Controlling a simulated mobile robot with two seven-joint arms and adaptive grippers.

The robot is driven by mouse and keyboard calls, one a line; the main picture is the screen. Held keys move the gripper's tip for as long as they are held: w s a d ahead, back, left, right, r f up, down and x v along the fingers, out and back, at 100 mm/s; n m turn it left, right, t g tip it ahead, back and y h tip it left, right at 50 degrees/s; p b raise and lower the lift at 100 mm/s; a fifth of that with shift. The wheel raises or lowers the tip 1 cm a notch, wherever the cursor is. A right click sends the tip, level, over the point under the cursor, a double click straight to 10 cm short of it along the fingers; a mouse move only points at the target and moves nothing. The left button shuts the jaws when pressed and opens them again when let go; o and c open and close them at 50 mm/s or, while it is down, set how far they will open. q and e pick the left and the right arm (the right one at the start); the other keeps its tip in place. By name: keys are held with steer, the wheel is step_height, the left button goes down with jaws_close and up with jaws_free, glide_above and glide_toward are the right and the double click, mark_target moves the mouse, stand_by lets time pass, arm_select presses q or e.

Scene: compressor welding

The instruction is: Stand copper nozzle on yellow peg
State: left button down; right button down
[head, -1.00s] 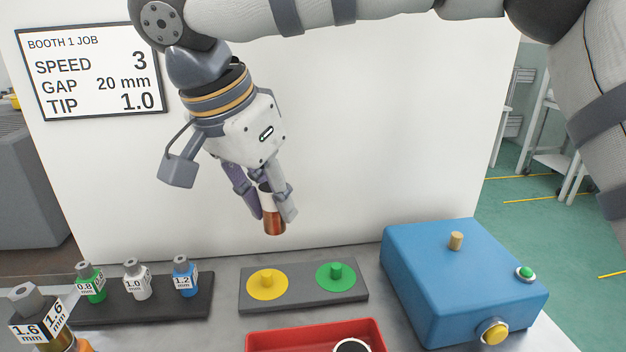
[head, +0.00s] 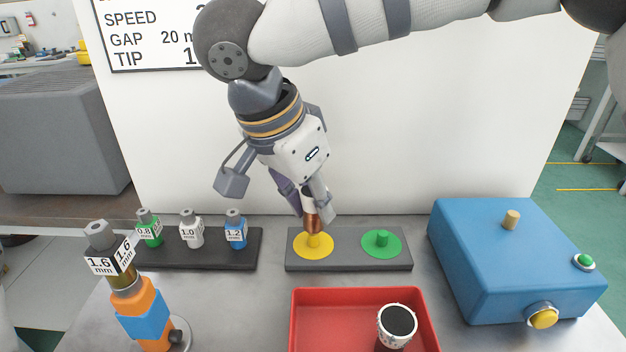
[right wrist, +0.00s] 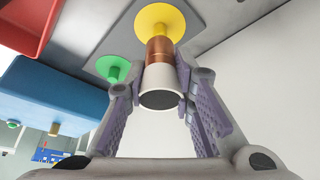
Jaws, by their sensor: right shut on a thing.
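The copper nozzle (head: 312,223) has a copper end facing down and a white end with a dark opening, seen in the right wrist view (right wrist: 160,85). My right gripper (head: 315,205) is shut on its white part and points down. The yellow peg (head: 313,240) stands on a yellow disc at the left of a grey base plate (head: 348,262). The nozzle's copper end is at the peg's top, roughly in line with it. Part of the peg still shows below; I cannot tell whether they touch. My left gripper is not in view.
A green peg (head: 381,238) stands right of the yellow one. A red tray (head: 310,293) in front holds a white-rimmed dark cup (head: 397,323). A blue box (head: 500,260) stands right.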

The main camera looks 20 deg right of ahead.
steer(key=shift+f, duration=0.45)
steer(key=shift+f, duration=1.1)
steer(key=c, duration=1.3)
jaws_free()
steer(key=v, duration=1.2)
